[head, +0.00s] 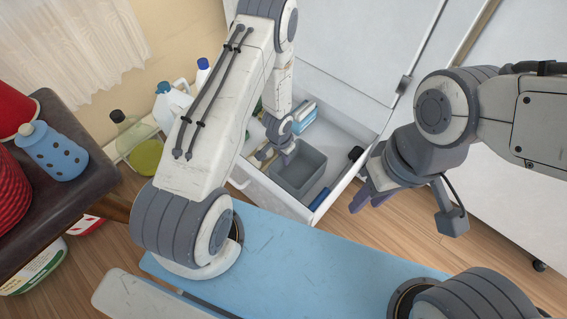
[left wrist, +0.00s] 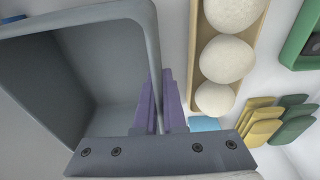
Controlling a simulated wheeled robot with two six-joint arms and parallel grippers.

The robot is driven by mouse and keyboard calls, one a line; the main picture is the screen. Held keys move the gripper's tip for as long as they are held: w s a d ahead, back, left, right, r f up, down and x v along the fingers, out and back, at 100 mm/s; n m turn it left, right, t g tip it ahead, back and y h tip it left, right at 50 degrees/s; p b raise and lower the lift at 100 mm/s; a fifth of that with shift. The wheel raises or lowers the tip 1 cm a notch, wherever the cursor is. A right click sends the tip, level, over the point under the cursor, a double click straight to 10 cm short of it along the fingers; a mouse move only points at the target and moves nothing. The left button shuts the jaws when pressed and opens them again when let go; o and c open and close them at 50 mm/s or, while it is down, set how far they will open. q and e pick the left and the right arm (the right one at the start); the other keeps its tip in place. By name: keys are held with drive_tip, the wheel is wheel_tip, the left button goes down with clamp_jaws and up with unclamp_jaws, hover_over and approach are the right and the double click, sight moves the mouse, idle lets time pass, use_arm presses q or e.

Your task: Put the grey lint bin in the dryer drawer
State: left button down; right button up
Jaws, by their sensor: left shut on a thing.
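The grey lint bin (head: 301,178) is an open-topped box, inside the outline of the open white drawer (head: 345,188) in the head view. I cannot tell whether it rests on the drawer floor. My left gripper (head: 287,152) reaches down over its far side. In the left wrist view, the purple fingers of my left gripper (left wrist: 158,105) are shut on one wall of the bin (left wrist: 95,65), one finger on each side. My right gripper (head: 367,203) is outside the drawer at its right, empty, its fingers apart.
Beside the bin are a wooden tray of white balls (left wrist: 258,12), yellow pegs (left wrist: 258,120), green pegs (left wrist: 292,118) and a green-edged thing (left wrist: 300,40). A blue-and-white pack (head: 304,117) lies at the drawer's back. Bottles (head: 172,103) stand left. A blue surface (head: 300,262) lies in front.

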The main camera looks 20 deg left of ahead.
use_arm(q)
drive_tip(key=shift+f, duration=0.8)
drive_tip(key=shift+r, duration=0.15)
use_arm(e)
drive_tip(key=shift+f, duration=0.45)
use_arm(q)
drive_tip(key=c, duration=1)
unclamp_jaws()
use_arm(e)
drive_tip(key=shift+f, duration=0.1)
